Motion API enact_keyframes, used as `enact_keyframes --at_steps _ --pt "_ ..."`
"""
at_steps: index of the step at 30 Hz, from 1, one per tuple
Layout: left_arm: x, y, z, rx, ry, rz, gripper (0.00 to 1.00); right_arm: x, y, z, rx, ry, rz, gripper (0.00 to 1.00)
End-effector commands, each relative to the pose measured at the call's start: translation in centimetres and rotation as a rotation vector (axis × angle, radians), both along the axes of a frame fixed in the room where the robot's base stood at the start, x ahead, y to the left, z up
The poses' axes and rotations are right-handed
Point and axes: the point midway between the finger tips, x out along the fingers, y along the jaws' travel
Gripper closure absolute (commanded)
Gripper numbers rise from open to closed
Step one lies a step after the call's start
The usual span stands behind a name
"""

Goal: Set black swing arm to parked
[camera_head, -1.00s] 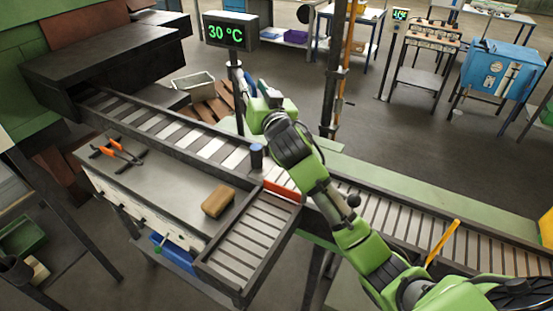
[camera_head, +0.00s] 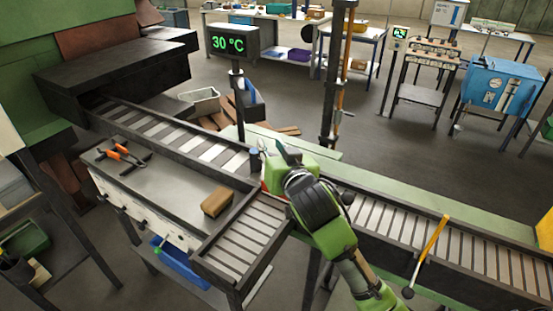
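I cannot pick out a black swing arm with certainty. A short dark post (camera_head: 255,158) stands at the roller conveyor (camera_head: 190,146), where a side roller chute (camera_head: 245,238) joins it. A red bar (camera_head: 263,186) at this junction is mostly hidden behind my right arm. My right gripper (camera_head: 271,148) is over the conveyor, just right of the dark post. Its fingers are small and partly hidden, so I cannot tell their opening or any contact. A yellow lever (camera_head: 431,246) with a black ball end stands at the conveyor's right part. My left gripper is not in view.
A grey bench (camera_head: 165,190) in front of the conveyor holds orange-handled tongs (camera_head: 122,154) and a brown block (camera_head: 217,202). A 30 °C display (camera_head: 231,42) and a tall dark post (camera_head: 333,85) stand behind the conveyor.

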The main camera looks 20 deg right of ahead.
Motion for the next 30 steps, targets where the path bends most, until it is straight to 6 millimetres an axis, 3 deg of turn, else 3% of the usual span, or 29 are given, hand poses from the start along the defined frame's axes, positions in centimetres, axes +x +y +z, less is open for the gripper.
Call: enact_keyframes --at_steps 22,26,30 --pt "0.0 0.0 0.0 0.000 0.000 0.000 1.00 -0.7 0.0 -1.4 -0.007 0.035 0.002 0.74" --pt "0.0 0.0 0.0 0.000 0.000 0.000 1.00 -2.6 0.1 -4.7 -0.024 0.119 0.007 0.74" --pt "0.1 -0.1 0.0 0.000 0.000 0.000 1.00 -8.0 0.2 -11.9 -0.064 0.320 0.031 0.74"
